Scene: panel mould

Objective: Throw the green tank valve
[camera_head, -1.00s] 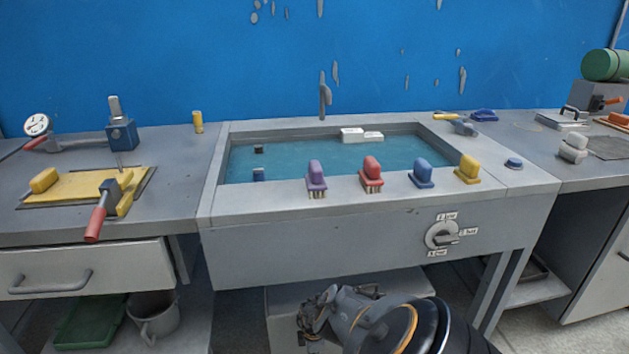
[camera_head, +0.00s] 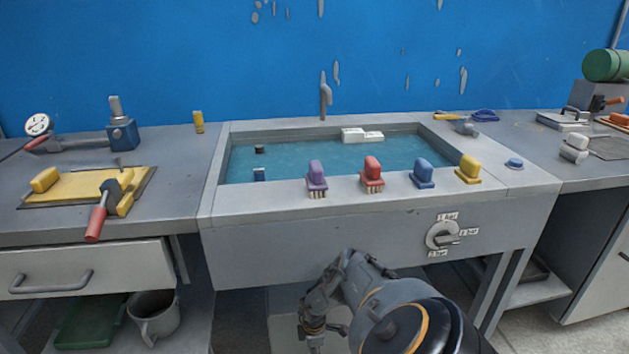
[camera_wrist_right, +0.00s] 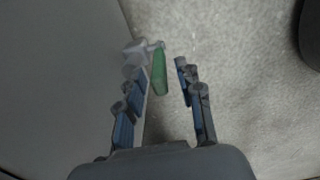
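The green tank valve shows in the right wrist view as a green lever handle (camera_wrist_right: 160,74) joined to a grey fitting (camera_wrist_right: 138,50). My right gripper (camera_wrist_right: 156,68) is open, with a finger on each side of the green handle and a gap visible on the right side. Whether the left finger touches the handle I cannot tell. In the head view my right gripper (camera_head: 314,328) is low in front of the tank (camera_head: 370,236), pointing down; the valve is hidden there. My left gripper is not in view.
The tank holds blue water, with purple (camera_head: 317,176), red (camera_head: 372,170), blue (camera_head: 422,172) and yellow (camera_head: 468,168) brushes along its front rim. A drawer (camera_head: 85,270) and grey mug (camera_head: 153,316) are at left.

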